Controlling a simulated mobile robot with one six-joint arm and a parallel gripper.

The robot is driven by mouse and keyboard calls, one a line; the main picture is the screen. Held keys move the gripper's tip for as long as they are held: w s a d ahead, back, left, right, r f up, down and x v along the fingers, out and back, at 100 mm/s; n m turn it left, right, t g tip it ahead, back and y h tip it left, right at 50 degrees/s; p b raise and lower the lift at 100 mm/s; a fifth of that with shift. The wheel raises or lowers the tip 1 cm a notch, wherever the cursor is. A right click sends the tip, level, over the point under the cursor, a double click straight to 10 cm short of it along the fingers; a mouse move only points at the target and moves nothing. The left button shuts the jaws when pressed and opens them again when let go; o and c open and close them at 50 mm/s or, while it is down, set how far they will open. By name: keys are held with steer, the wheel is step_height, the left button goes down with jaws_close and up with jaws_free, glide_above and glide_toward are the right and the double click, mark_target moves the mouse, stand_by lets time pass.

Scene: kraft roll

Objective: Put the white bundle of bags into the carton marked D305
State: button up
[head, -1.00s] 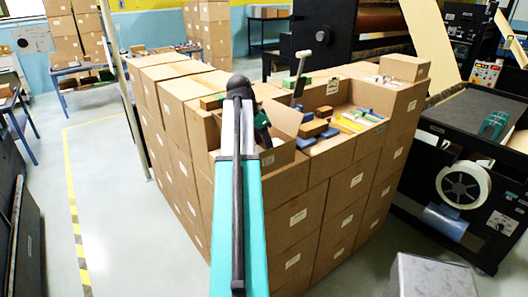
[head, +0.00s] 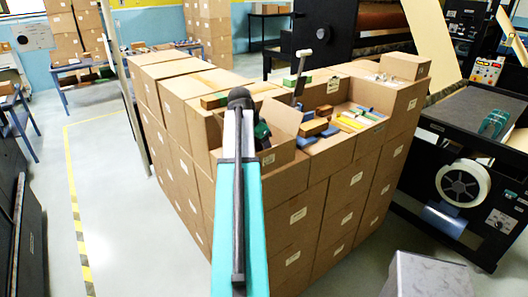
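My arm reaches forward over the stack of cartons. My gripper (head: 262,131) is a dark shape at the arm's far end, over an open carton (head: 284,158) at the front left of the stack's top. The arm hides most of it, so I cannot see its fingers or whether it holds anything. I cannot make out the white bundle of bags clearly. Several cartons carry small white labels, but the print is too small to read, so I cannot tell which is D305.
An open carton (head: 338,146) to the right holds wooden blocks and blue and yellow items. A thin post with a pale head (head: 304,55) rises behind it. A black machine (head: 462,150) stands at right, a grey metal box (head: 428,276) at lower right.

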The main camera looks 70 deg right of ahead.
steer(key=b+v, duration=0.5)
steer(key=v, duration=0.7)
stand_by(0.6)
steer(key=shift+s+a, duration=0.1)
stand_by(0.8)
